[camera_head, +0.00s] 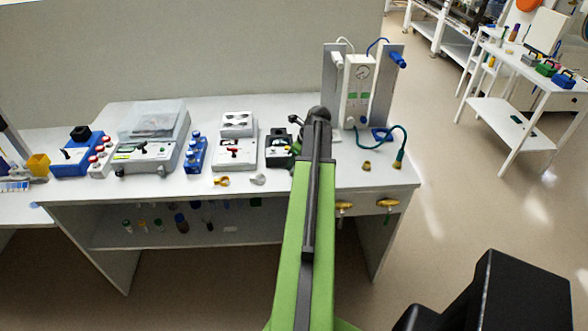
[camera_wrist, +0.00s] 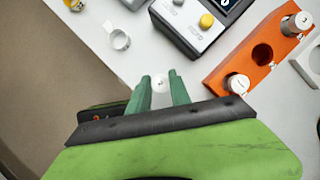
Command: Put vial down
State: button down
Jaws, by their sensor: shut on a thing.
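In the wrist view my gripper (camera_wrist: 161,92) has its green fingers closed on a small vial (camera_wrist: 160,82) with a pale round top. The vial is seen nearly end-on between the fingertips, so its base and its height above the bench cannot be told. An orange rack (camera_wrist: 218,76) lies to the upper right of the gripper, apart from it. It has dark round holes, one of them empty, and two white-capped vials (camera_wrist: 237,86) (camera_wrist: 296,24) stand in it.
A grey device with a yellow knob (camera_wrist: 206,21) and a loose ring (camera_wrist: 120,40) lie near the gripper. Bare bench shows between gripper and rack.

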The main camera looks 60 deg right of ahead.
jog(key=shift+f, duration=0.85)
jog(key=c, duration=1.2)
grip_release()
jog(key=shift+r, duration=0.1)
jog(key=shift+r, duration=0.35)
jog(key=p+v, duration=1.1)
jog(key=shift+s+r, duration=0.15)
jog(key=shift+r, duration=0.15)
